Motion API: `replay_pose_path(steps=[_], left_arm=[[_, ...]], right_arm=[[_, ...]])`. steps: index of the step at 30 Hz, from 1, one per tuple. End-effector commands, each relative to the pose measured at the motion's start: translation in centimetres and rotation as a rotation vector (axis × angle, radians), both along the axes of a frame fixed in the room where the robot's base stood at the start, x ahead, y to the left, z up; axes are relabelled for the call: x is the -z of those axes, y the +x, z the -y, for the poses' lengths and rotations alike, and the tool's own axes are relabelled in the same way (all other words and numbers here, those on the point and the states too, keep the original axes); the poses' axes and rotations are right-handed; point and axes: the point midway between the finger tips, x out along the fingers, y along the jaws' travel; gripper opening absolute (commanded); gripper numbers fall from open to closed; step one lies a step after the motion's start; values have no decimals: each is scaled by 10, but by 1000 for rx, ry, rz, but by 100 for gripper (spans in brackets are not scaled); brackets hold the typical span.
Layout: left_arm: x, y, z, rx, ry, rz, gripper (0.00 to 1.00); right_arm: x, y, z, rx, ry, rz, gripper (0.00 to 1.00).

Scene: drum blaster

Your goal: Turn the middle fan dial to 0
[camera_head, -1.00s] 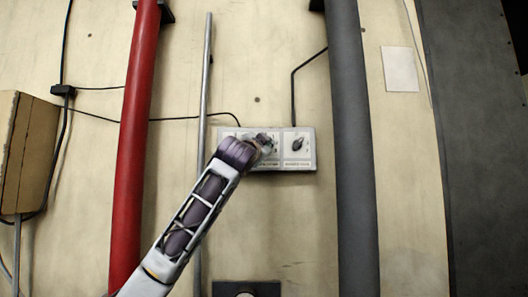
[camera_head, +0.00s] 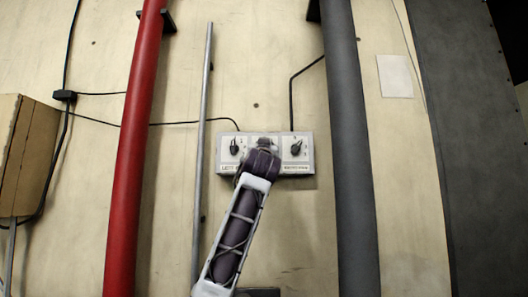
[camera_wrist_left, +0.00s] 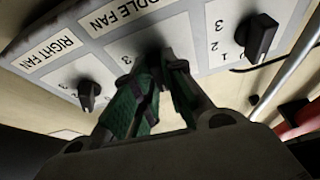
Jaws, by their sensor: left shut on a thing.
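The control box (camera_head: 308,138) on the wall carries three fan dials in a row. My left gripper (camera_head: 264,146) is at the middle of the box and hides the middle dial in the head view. In the left wrist view, the green-padded fingers of my left gripper (camera_wrist_left: 150,72) are shut on the middle dial under the label MIDDLE FAN. The dial is mostly covered by the fingertips, so its setting cannot be read. The black left dial (camera_head: 235,147) and right dial (camera_head: 296,148) are clear of the gripper. My right gripper is not in view.
A red pipe (camera_head: 134,150) and a thin grey pipe (camera_head: 202,140) stand left of the box. A thick dark grey pipe (camera_head: 351,150) stands close on its right. A brown box (camera_head: 28,155) is at the far left. Cables run along the wall.

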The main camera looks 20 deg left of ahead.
Motion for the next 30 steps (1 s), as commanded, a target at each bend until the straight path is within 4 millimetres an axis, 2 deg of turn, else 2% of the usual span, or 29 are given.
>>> replay_pose_path(steps=[9,23,24,28,30], left_arm=[[3,2,2,1,-87,16,0],[3,2,2,1,-97,21,0],[3,2,2,1,-97,20,18],[2,2,1,0,-96,22,34],[2,1,1,0,-96,23,34]], right_arm=[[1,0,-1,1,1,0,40],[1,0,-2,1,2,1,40],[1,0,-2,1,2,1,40],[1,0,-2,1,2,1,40],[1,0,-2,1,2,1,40]])
